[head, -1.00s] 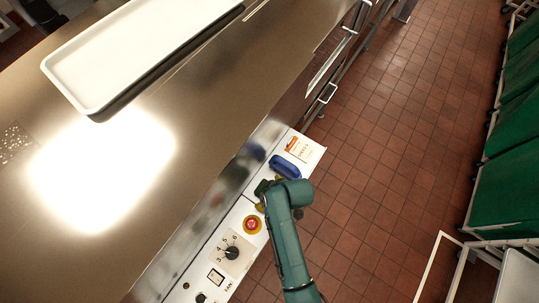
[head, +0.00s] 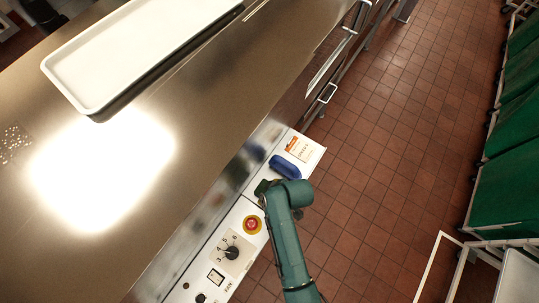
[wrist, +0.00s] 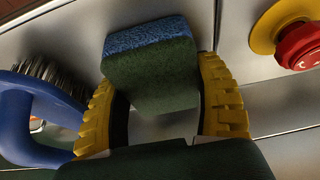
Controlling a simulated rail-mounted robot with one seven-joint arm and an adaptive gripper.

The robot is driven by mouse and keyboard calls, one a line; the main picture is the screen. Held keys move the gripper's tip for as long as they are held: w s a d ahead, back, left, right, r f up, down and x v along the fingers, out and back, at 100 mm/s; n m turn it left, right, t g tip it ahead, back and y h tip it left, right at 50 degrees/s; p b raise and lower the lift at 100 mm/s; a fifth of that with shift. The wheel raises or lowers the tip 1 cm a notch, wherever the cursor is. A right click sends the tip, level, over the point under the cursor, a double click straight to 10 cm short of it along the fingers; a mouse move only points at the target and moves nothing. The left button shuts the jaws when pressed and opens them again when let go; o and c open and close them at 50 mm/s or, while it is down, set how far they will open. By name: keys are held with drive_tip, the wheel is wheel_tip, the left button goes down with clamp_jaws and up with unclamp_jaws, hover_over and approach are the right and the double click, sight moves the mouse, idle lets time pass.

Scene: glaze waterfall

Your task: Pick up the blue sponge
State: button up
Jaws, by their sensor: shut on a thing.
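The blue sponge (wrist: 150,65) has a blue layer and a dark green layer. In the wrist view it sits between the two yellow fingers of my gripper (wrist: 160,90), which are shut on it. The sponge is close over a pale metal panel; I cannot tell whether it still touches it. In the head view my gripper (head: 267,189) is over the white control panel, and my own arm and gripper hide the sponge.
A blue brush (wrist: 35,110) with metal bristles lies close beside the left finger; it also shows in the head view (head: 285,166). A red emergency button (head: 252,224) on a yellow ring is nearby. A white tray (head: 95,98) lies on the steel counter. Tiled floor is at right.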

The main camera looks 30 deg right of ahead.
wheel_tip(320, 180, up, 11)
drive_tip(key=shift+f+p, duration=0.2)
drive_tip(key=shift+p, duration=0.7)
drive_tip(key=shift+c, duration=0.2)
drive_tip(key=c, duration=0.3)
drive_tip(key=shift+r, duration=0.1)
